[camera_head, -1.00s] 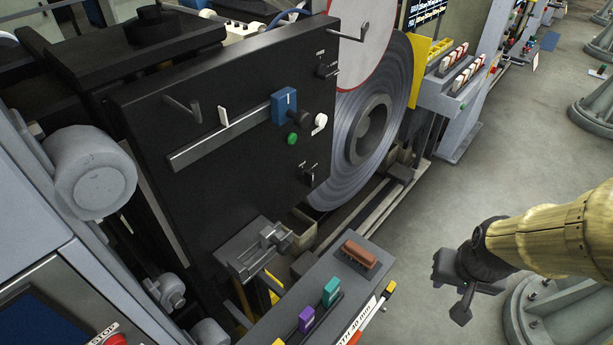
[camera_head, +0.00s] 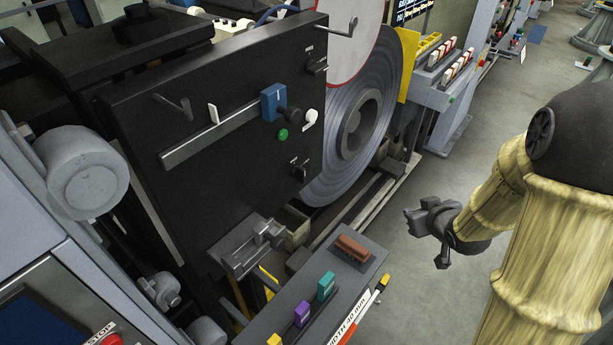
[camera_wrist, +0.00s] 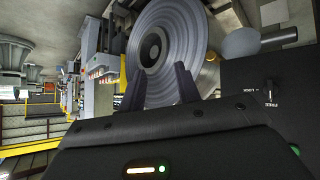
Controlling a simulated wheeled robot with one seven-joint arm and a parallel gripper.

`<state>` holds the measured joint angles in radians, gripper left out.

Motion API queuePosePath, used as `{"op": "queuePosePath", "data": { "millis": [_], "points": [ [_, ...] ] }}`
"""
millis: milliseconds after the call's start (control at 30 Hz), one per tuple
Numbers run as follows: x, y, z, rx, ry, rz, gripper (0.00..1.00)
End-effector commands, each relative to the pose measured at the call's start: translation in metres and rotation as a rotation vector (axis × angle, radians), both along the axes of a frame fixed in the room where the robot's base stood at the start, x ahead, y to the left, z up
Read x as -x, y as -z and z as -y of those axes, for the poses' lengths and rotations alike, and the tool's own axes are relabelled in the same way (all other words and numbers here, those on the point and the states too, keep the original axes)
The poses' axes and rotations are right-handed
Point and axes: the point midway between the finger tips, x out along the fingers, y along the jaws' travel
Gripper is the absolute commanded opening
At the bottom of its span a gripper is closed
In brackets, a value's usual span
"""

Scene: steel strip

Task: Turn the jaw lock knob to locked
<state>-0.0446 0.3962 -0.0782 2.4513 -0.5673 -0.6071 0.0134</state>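The dark knob (camera_head: 301,169) that I take for the jaw lock knob sits low near the right edge of the black upright panel (camera_head: 220,190). In the wrist view the small knob (camera_wrist: 270,88) shows near the panel's edge with tiny labels that seem to read lock and free. Which label its pointer marks is too small to tell. My gripper (camera_head: 412,222) hangs in free air right of the panel, well apart from the knob. In the wrist view the two fingers of my gripper (camera_wrist: 161,85) stand apart with nothing between them.
A large steel coil (camera_head: 335,150) stands behind the panel's right edge. A blue block (camera_head: 273,103), a black ball handle and a green button (camera_head: 283,134) are on the panel above the knob. A console (camera_head: 310,305) with coloured handles stands in front. The floor at right is open.

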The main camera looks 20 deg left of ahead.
Motion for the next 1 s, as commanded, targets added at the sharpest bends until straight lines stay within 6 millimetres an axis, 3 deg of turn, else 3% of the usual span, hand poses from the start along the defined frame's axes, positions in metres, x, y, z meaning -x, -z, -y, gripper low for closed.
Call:
{"op": "queuePosePath", "data": {
  "millis": [100, 233, 500, 700, 1000],
  "points": [
    [-0.013, 0.007, -0.03, -0.072, -0.15, 0.096, 0.33],
    [-0.014, 0.01, -0.064, -0.187, -0.315, 0.193, 0.33],
    [0.016, 0.006, -0.118, -0.513, -0.609, 0.327, 0.33],
    [0.033, -0.002, -0.127, -0.658, -0.693, 0.362, 0.33],
    [0.034, -0.003, -0.127, -0.668, -0.697, 0.364, 0.33]
  ]
}}
